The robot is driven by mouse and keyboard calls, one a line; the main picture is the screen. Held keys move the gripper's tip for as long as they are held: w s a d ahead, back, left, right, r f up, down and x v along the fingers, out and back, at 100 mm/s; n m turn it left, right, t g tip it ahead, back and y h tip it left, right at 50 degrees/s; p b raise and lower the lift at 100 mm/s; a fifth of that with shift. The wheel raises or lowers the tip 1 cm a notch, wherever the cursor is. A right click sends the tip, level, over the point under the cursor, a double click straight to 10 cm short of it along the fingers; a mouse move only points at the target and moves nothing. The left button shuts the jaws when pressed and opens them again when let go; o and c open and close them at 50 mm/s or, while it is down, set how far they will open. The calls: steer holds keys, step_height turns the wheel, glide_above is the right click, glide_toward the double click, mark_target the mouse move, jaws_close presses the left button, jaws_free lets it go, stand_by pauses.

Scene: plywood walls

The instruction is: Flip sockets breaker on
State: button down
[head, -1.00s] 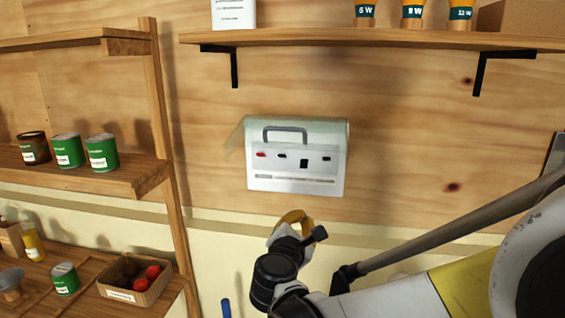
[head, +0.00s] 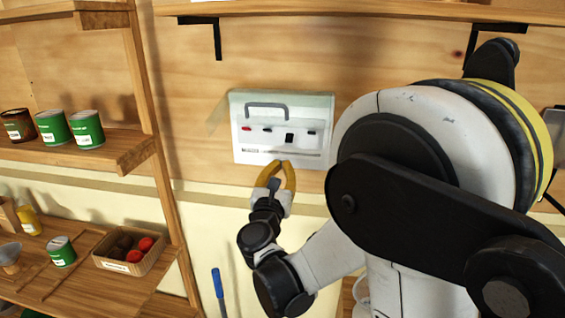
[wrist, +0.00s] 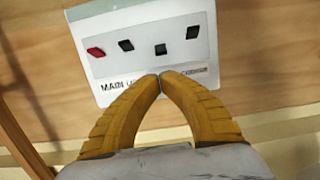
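The white breaker box (head: 244,151) hangs on the plywood wall, with its clear cover raised and a grey handle on top. Its row has a red switch (head: 246,128) at left and three black ones. The third switch (head: 289,138) hangs lower than its neighbours; it also shows in the wrist view (wrist: 160,49). The label strip begins "MAIN LI"; the rest is partly hidden by the fingers or blurred. My gripper (head: 280,165) is empty, its yellow fingertips together. In the wrist view my gripper (wrist: 160,77) points just below the third switch; contact cannot be told.
A wooden shelf (head: 350,12) runs above the box. At left, a shelf unit (head: 125,150) holds several cans and a crate (head: 150,262) of red and dark items. A blue-handled tool (head: 218,285) stands below. My arm covers the right side.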

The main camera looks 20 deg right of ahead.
mark_target(288, 148)
steer(key=x, duration=0.8)
steer(key=shift+w+d, duration=0.1)
steer(key=shift+d, duration=0.05)
steer(key=shift+d+r, duration=0.1)
